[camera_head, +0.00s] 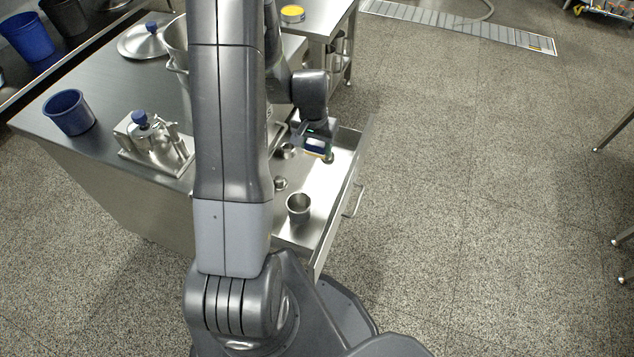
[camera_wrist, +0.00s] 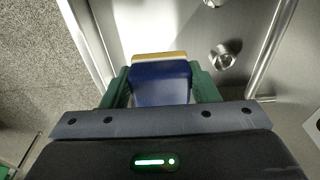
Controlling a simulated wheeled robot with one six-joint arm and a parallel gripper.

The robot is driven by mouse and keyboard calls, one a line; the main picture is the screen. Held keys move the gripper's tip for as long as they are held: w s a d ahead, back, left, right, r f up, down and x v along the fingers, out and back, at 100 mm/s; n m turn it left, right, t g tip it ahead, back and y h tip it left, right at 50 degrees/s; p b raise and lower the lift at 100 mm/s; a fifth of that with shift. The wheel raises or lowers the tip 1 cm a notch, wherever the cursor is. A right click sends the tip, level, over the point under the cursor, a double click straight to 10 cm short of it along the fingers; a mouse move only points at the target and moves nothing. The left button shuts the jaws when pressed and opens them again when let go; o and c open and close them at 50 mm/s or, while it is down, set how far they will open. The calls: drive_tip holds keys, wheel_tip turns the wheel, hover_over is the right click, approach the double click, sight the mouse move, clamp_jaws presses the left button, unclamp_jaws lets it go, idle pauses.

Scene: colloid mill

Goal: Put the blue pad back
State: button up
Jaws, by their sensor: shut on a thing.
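The blue pad (camera_wrist: 160,84) has a tan edge at its far end. It sits between the green fingers of my gripper (camera_wrist: 162,90) in the wrist view, and the fingers are shut on it. In the head view my gripper (camera_head: 318,143) is over the far part of the open steel drawer (camera_head: 324,220), with the blue pad (camera_head: 315,150) showing below the wrist. The height of the pad above the drawer floor is hard to tell. The pad's near end is hidden by the gripper body in the wrist view.
The drawer holds a steel cup (camera_head: 298,208) and small steel parts (camera_head: 280,184). A round steel fitting (camera_wrist: 222,57) lies right of the pad in the wrist view. A blue bucket (camera_head: 69,112) and a steel assembly (camera_head: 155,141) stand on the bench. Floor right of the drawer is clear.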

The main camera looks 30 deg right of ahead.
sight(314, 154)
wheel_tip(314, 154, down, 15)
drive_tip(key=b, duration=0.5)
drive_tip(key=shift+f+b, duration=0.15)
drive_tip(key=shift+b, duration=0.25)
drive_tip(key=o, duration=1)
drive_tip(key=shift+c, duration=0.2)
drive_tip(key=r+p, duration=0.1)
drive_tip(key=r, duration=0.3)
drive_tip(key=r+p, duration=0.1)
drive_tip(key=r, duration=0.2)
drive_tip(key=a+r+p, duration=0.1)
drive_tip(key=r+p, duration=0.1)
drive_tip(key=r, duration=0.2)
drive_tip(key=shift+s+r, duration=0.3)
drive_tip(key=shift+s, duration=0.1)
drive_tip(key=shift+r, duration=0.35)
drive_tip(key=shift+o, duration=0.4)
